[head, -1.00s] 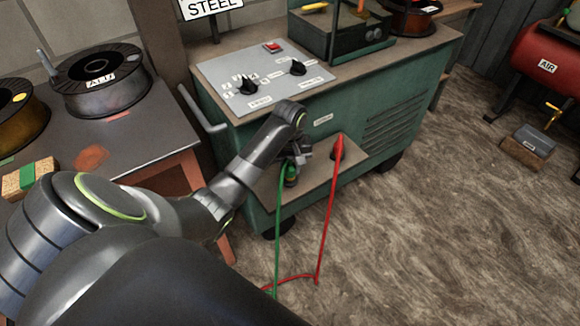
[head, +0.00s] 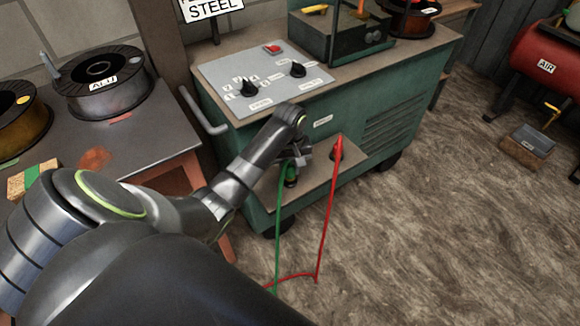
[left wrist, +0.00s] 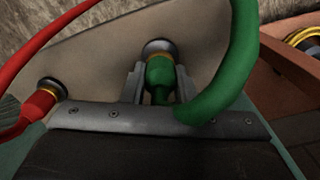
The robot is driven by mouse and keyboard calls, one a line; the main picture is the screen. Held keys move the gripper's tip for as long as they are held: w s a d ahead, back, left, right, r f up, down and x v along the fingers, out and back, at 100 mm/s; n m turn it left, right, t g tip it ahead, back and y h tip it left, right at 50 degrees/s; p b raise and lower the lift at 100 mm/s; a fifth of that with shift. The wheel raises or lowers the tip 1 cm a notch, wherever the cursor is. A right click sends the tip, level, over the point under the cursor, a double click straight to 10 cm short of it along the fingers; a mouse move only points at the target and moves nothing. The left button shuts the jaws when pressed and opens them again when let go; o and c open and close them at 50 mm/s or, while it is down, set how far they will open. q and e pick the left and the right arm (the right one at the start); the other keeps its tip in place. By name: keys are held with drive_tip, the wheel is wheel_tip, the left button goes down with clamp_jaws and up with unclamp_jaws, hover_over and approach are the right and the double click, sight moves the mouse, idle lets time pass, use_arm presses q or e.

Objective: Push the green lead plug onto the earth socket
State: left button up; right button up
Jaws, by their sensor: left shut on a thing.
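The green lead plug (left wrist: 160,75) is between the fingers of my left gripper (left wrist: 157,85), which is shut on it. In the left wrist view its far end meets a dark round socket with a metal rim (left wrist: 158,47); I cannot tell how deep it sits. In the head view the plug (head: 291,174) is partly hidden by my left gripper (head: 296,158), above the low shelf of the green machine. The green lead (head: 278,240) hangs from it to the floor. My right gripper is not in view.
A red plug (head: 338,149) stands in another socket on the same shelf (head: 313,187), right of the green one, its red lead hanging down. The green welder cabinet (head: 345,110) rises behind the shelf. A table with wire spools (head: 105,88) stands left.

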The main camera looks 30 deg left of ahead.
use_arm(q)
drive_tip(key=shift+f, duration=0.6)
drive_tip(key=o, duration=1)
wheel_tip(320, 180, up, 12)
drive_tip(key=p, duration=0.3)
wheel_tip(320, 180, up, 4)
drive_tip(key=p, duration=0.5)
hover_over(290, 165)
drive_tip(key=shift+r+p, duration=0.4)
drive_tip(key=shift+r, duration=0.3)
